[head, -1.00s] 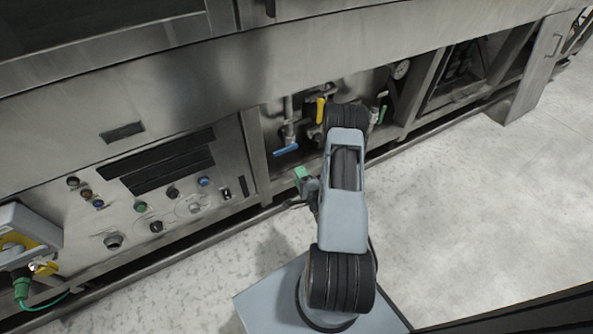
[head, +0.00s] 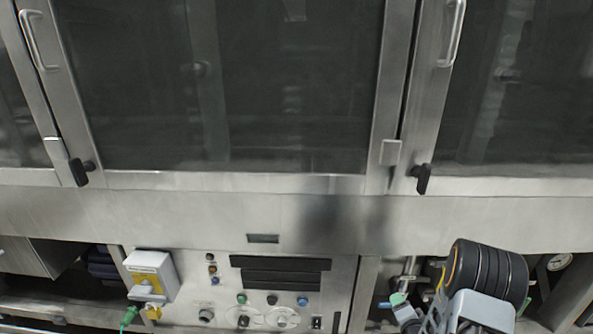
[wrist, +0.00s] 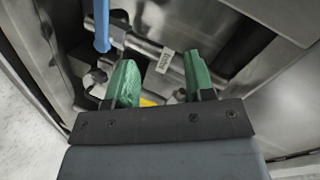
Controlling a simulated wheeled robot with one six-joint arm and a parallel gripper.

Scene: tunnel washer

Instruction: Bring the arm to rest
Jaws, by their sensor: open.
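My gripper (wrist: 157,82) is open in the wrist view, its two green fingertips apart with nothing held between them. Behind the fingers are metal pipes, a blue valve handle (wrist: 102,25) at upper left and a bit of a yellow handle (wrist: 149,102) low between the fingers. In the head view my arm is folded at the lower right, in front of the washer's pipe bay, and a green fingertip (head: 397,299) shows at its left side. The rest of the gripper is largely hidden there.
The washer's steel front (head: 160,215) fills the head view, with large dark windows above. A control panel (head: 340,290) with buttons and a grey-yellow switch box (head: 150,277) with a green plug sit left of my arm. Pale floor (wrist: 25,130) shows at the wrist view's left.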

